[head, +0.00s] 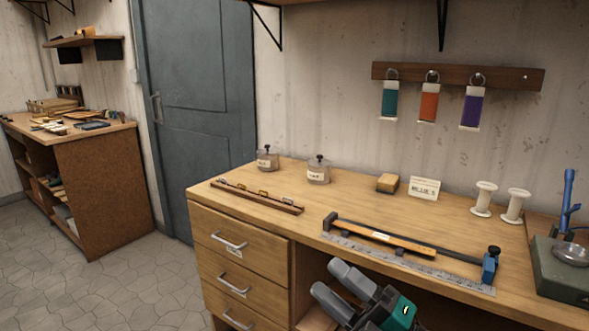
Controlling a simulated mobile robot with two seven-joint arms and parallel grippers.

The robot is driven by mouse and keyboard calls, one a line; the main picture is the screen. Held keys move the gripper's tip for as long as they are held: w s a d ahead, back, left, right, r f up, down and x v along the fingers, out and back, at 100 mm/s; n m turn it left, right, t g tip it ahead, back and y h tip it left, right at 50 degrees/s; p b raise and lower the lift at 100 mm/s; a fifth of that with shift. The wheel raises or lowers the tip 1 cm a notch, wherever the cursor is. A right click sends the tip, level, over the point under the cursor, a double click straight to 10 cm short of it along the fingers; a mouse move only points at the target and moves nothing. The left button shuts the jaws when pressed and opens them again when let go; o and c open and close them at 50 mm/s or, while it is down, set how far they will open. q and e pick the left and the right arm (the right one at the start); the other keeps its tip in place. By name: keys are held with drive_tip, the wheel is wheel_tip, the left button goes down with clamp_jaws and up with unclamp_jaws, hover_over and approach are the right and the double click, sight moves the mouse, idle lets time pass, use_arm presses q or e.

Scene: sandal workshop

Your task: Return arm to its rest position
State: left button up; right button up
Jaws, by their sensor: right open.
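My right gripper (328,278) shows at the bottom of the head view, in front of the workbench (237,199) and below its front edge. Its two grey fingers are apart and nothing is between them. Its green and dark body (402,312) is cut off by the lower picture edge. The gripper overlaps the open bay under the benchtop in the picture; I see no contact with the bench. My left gripper is not in view.
On the bench are a long clamp-like tool (380,237), a metal ruler (410,264), a wooden rack (257,196), two jars (318,172), a labelled card (424,188), white spools (484,198) and a grey-green device (560,272). Drawers (235,247) are shut. Floor is clear at left.

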drive_tip(key=s+d+f+m+t+h, duration=0.2)
drive_tip(key=d+f+m+t+h, duration=0.35)
drive_tip(key=f+m+h, duration=0.9)
drive_tip(key=s+d+f+m+g+h, duration=0.1)
drive_tip(key=s+d+f+m+g, duration=0.2)
drive_tip(key=s+f+m, duration=0.2)
drive_tip(key=s+d+f+m+g+h+p, duration=0.1)
drive_tip(key=s+d+f+m+g, duration=0.2)
drive_tip(key=s+f+m, duration=0.3)
drive_tip(key=s+f+g, duration=0.1)
drive_tip(key=s+f, duration=0.1)
drive_tip(key=shift+s, duration=0.3)
